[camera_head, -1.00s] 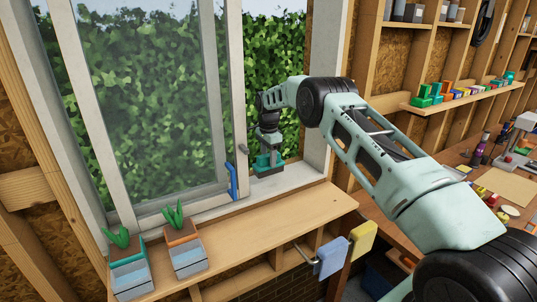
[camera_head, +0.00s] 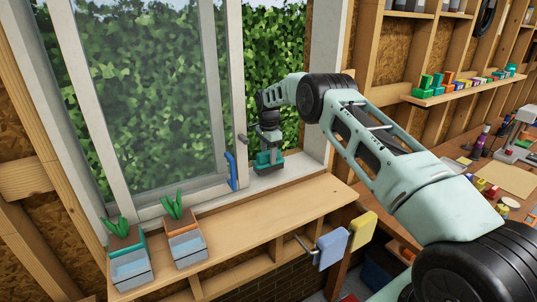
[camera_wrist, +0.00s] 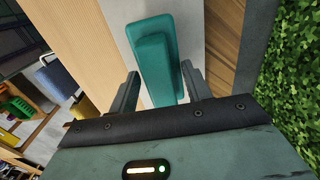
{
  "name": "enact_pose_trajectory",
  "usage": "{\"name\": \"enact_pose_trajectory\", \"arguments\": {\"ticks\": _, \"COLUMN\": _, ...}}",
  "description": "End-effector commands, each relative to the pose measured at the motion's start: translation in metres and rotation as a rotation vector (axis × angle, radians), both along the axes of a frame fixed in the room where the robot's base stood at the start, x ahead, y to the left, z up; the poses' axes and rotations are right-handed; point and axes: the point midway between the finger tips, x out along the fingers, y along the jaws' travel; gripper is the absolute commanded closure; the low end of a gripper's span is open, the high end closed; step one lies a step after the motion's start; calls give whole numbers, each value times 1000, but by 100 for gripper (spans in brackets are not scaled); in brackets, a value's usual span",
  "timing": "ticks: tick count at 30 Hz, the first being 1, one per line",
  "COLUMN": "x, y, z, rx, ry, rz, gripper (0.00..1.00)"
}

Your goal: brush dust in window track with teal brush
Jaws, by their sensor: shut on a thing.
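The teal brush (camera_wrist: 154,62) is held between the two fingers of my gripper (camera_wrist: 160,85) in the wrist view. In the head view my gripper (camera_head: 268,150) points down with the teal brush (camera_head: 268,162) at the window sill. The brush is low over the window track (camera_head: 285,178), at the open right part of the window. I cannot tell if its bristles touch the track. The dust is too small or hidden to make out.
A sliding window sash (camera_head: 150,100) with a blue handle (camera_head: 231,172) stands just left of the brush. Two planters (camera_head: 186,243) sit on the wooden shelf (camera_head: 260,210) at left. Blue and yellow pads (camera_head: 331,248) hang at its right end. The shelf's middle is clear.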

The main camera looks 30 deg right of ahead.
Motion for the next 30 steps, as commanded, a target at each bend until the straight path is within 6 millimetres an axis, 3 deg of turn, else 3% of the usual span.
{"name": "enact_pose_trajectory", "arguments": {"ticks": 30, "x": 0, "y": 0, "z": -19, "rx": 0, "ry": -1, "rz": 0, "gripper": 70}}
